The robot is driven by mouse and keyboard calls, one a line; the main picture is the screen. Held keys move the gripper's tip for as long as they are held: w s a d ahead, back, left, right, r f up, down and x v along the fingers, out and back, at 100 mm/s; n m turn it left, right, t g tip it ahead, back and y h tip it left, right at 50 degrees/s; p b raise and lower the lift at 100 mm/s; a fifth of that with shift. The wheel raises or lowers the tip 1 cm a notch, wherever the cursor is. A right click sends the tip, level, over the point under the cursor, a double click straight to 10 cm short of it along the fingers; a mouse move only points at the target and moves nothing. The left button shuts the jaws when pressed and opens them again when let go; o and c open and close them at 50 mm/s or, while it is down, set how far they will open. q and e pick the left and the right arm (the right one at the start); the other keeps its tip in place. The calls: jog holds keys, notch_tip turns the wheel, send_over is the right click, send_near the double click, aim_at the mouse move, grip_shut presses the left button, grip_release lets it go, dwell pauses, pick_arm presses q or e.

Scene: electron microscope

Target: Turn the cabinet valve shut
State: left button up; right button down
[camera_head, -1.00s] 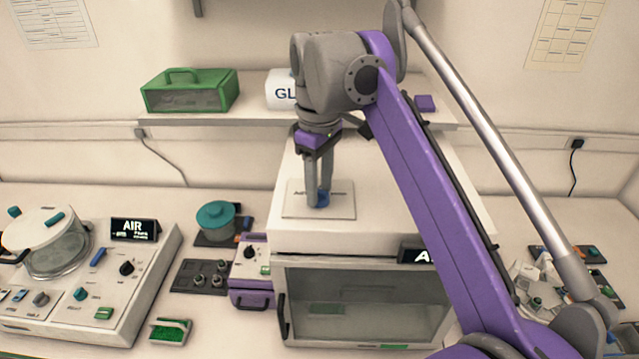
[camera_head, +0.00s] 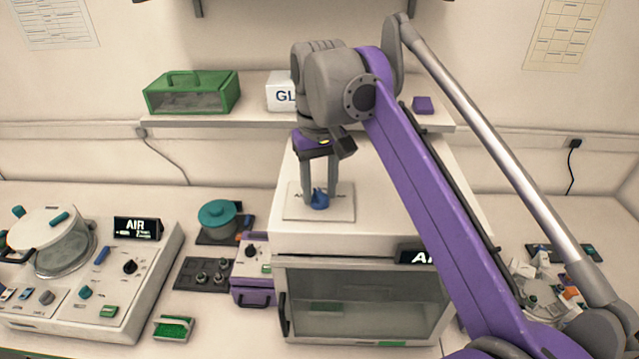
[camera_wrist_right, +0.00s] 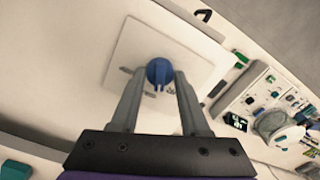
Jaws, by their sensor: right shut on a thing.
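The cabinet valve is a small blue knob (camera_head: 320,201) on a pale square plate (camera_head: 300,213) on top of the white cabinet (camera_head: 375,242). My right gripper (camera_head: 319,191) points down at the knob and is shut on it, one finger on each side. In the right wrist view the knob (camera_wrist_right: 159,70) sits between the fingertips (camera_wrist_right: 160,80), with a raised ridge across it. The plate's lettering is partly hidden. My left gripper is not in view.
A shelf behind holds a green case (camera_head: 192,93) and a white box (camera_head: 281,92). To the left stand a teal-lidded pot (camera_head: 217,216) and a console with an AIR display (camera_head: 137,229). Small parts (camera_head: 545,285) lie at the right. My right arm crosses the cabinet's right side.

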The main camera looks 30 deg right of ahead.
aim_at(320, 194)
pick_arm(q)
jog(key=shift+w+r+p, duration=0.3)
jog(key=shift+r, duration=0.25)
pick_arm(e)
jog(key=shift+m, duration=2.2)
jog(key=shift+c, duration=1.9)
grip_release()
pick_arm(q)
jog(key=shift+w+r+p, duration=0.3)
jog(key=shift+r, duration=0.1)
pick_arm(e)
notch_tip(320, 194, up, 11)
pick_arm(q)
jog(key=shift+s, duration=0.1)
pick_arm(e)
jog(key=shift+f, duration=0.2)
